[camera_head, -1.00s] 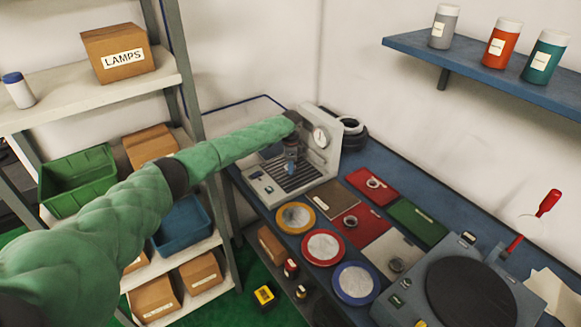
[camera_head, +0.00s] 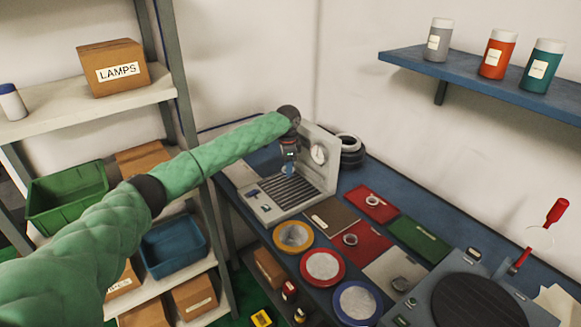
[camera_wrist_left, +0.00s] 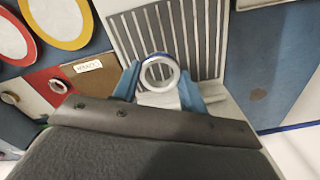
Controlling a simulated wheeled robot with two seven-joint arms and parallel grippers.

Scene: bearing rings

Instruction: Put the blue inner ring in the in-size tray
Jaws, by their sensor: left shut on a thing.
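My left gripper (camera_head: 288,172) is over the back part of the grooved plate of the gauge stand (camera_head: 285,194). In the left wrist view its blue fingers (camera_wrist_left: 158,92) are shut on a pale, silvery ring (camera_wrist_left: 160,73), held above the grooves. A blue-rimmed dish (camera_head: 357,302) stands empty at the bench front. A green tray (camera_head: 418,228) with a label too small to read lies empty towards the back; I cannot tell which tray is the in-size one. My right gripper is out of view.
Red trays (camera_head: 384,210) and a grey tray (camera_head: 378,270) hold small rings; a brown tray (camera_head: 333,212) looks empty. Yellow-rimmed (camera_head: 293,236) and red-rimmed (camera_head: 322,266) dishes line the front edge. A round dark turntable (camera_head: 465,300) fills the right. Dark rings (camera_head: 352,148) stand behind the gauge stand.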

